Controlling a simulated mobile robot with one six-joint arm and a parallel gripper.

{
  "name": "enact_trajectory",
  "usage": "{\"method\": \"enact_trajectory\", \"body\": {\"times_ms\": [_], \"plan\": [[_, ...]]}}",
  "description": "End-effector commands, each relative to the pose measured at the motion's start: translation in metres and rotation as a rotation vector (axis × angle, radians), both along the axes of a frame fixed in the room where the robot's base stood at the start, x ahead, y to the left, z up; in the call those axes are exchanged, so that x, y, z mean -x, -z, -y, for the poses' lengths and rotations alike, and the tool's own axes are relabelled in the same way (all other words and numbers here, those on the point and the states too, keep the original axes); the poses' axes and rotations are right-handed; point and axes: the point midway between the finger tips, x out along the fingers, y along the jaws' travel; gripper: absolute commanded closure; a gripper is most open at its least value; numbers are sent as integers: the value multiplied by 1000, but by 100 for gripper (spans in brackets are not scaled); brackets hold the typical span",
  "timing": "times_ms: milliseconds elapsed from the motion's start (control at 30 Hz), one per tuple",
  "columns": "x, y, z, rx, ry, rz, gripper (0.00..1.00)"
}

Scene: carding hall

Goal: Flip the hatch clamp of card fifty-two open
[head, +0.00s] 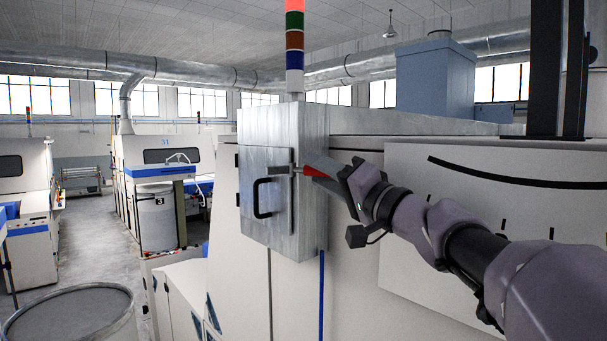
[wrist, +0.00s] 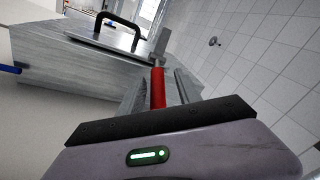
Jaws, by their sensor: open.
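The hatch (head: 265,190) is a grey metal door with a black bar handle (head: 262,198) on the side of a galvanised box. The clamp (head: 283,170) sits at its upper right edge, with a grey metal end and a red lever grip (head: 313,172). In the wrist view the red grip (wrist: 157,88) stands between the two fingers of my gripper (wrist: 160,88). The gripper is open around the grip; whether either finger touches it I cannot tell. The clamp's metal end (wrist: 159,47) lies beyond the fingertips, by the hatch edge. No number fifty-two is visible.
A signal tower (head: 294,45) stands on top of the box. A round can (head: 70,318) is at the lower left. A machine marked 31 (head: 135,150) stands behind, across a grey floor aisle (head: 90,240). A white machine panel (head: 500,240) lies behind my arm.

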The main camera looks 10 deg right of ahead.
Motion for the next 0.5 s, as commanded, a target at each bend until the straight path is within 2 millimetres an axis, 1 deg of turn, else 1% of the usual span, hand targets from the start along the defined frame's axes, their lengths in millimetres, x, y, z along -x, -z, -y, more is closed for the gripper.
{"method": "enact_trajectory", "body": {"times_ms": [67, 167, 367, 500], "plan": [[2, 1, 2, 0, 1, 0, 59], [12, 4, 9, 0, 3, 2, 59], [52, 18, 33, 2, 5, 2, 59], [84, 28, 54, 1, 7, 1, 59]]}}
